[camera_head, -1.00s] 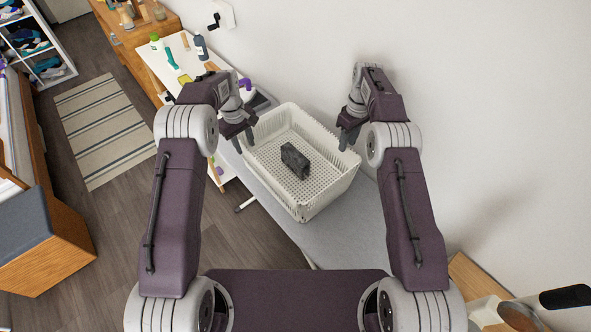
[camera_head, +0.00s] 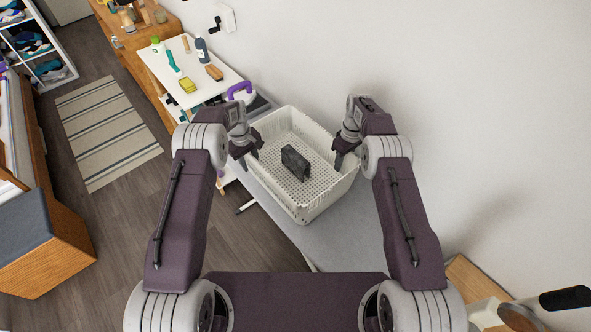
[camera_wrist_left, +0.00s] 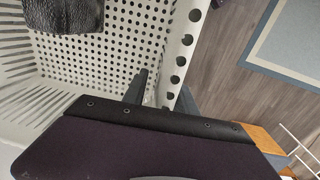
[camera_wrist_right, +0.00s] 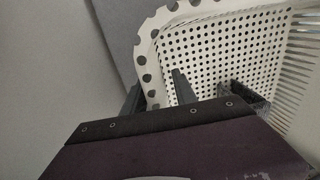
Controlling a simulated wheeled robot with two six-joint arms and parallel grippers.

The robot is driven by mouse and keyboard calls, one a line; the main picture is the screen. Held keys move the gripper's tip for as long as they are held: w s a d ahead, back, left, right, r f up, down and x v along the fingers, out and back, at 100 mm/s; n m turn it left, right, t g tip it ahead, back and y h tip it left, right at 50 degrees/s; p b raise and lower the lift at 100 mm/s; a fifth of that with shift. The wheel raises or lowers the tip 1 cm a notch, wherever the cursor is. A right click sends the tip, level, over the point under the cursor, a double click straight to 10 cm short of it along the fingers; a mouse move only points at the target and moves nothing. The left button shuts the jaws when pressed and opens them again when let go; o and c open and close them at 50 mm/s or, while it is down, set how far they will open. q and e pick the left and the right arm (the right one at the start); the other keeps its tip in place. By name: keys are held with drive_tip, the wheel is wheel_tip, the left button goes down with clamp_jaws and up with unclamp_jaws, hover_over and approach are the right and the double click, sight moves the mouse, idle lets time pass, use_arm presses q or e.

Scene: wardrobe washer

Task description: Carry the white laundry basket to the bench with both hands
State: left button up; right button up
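The white laundry basket (camera_head: 322,202) stands on a long grey surface (camera_head: 345,238) against the wall. A dark folded item (camera_head: 295,163) lies inside it. My left gripper (camera_head: 247,157) is at the basket's left rim. In the left wrist view, its two fingers (camera_wrist_left: 162,94) stand apart, one on each side of the perforated rim (camera_wrist_left: 180,62). My right gripper (camera_head: 342,153) is at the right rim. In the right wrist view, its fingers (camera_wrist_right: 157,92) are apart on either side of the rim (camera_wrist_right: 151,72). Firm contact is not visible on either side.
A white table (camera_head: 178,78) with bottles, a sponge and brushes stands behind left. A purple-handled item (camera_head: 240,88) is behind the basket. A wooden bed end (camera_head: 52,250) and striped rug (camera_head: 108,132) are left. Open floor (camera_head: 150,205) lies between.

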use_arm(q)
clamp_jaws()
use_arm(e)
clamp_jaws()
use_arm(q)
drive_tip(key=shift+r, duration=0.1)
idle(1.0)
